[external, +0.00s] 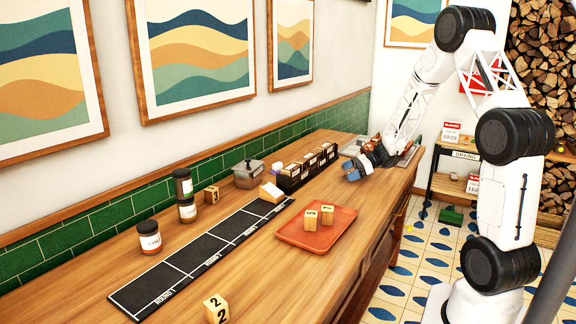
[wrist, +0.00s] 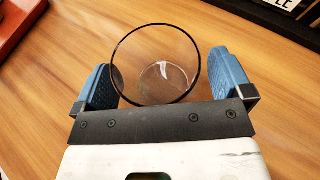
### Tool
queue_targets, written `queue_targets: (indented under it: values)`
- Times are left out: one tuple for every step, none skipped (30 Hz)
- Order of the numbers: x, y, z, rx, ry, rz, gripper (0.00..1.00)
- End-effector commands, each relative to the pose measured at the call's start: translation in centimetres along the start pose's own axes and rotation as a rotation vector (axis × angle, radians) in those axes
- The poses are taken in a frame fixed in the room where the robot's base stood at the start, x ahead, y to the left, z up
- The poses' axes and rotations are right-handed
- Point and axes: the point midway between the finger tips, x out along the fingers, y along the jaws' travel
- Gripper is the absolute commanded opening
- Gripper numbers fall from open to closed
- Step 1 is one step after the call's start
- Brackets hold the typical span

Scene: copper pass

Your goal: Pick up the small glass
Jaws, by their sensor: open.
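The small glass (wrist: 155,48) is clear and round with a dark-looking rim, seen from above in the wrist view. It stands on the wooden counter between the two blue fingers of my gripper (wrist: 165,82). The fingers are open, one on each side of the glass; the left finger is close to its rim, and I cannot tell whether it touches. In the external view my gripper (external: 358,169) is low over the far part of the counter. I cannot make out the glass there.
An orange-red tray (external: 290,236) with two numbered wooden blocks lies nearer the camera. Black boxes of cards (external: 291,180) stand along the wall side. A black mat (external: 165,277), several jars and another block (external: 217,309) occupy the near counter. Bare wood surrounds the glass.

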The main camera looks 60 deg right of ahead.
Motion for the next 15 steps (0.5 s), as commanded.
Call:
queue_targets:
  values:
    - [-0.01, 0.0, 0.0, 0.0, 0.0, 0.0, 0.98]
    - [-0.01, 0.0, 0.0, 0.0, 0.0, 0.0, 0.98]
    - [-0.01, 0.0, 0.0, 0.0, 0.0, 0.0, 0.93]
    - [-0.01, 0.0, 0.0, 0.0, 0.0, 0.0, 0.89]
    - [-0.01, 0.0, 0.0, 0.0, 0.0, 0.0, 0.84]
    - [-0.01, 0.0, 0.0, 0.0, 0.0, 0.0, 0.78]
    - [-0.01, 0.0, 0.0, 0.0, 0.0, 0.0, 0.73]
    - [-0.01, 0.0, 0.0, 0.0, 0.0, 0.0, 0.69]
    - [-0.01, 0.0, 0.0, 0.0, 0.0, 0.0, 0.62]
    - [-0.01, 0.0, 0.0, 0.0, 0.0, 0.0, 0.58]
    - [-0.01, 0.0, 0.0, 0.0, 0.0, 0.0, 0.53]
    - [-0.01, 0.0, 0.0, 0.0, 0.0, 0.0, 0.47]
    - [-0.01, 0.0, -0.01, 0.0, 0.0, 0.0, 0.42]
    - [-0.01, 0.0, 0.01, 0.0, 0.0, 0.0, 0.4]
    - [-0.01, 0.0, 0.01, 0.0, 0.0, 0.0, 0.4]
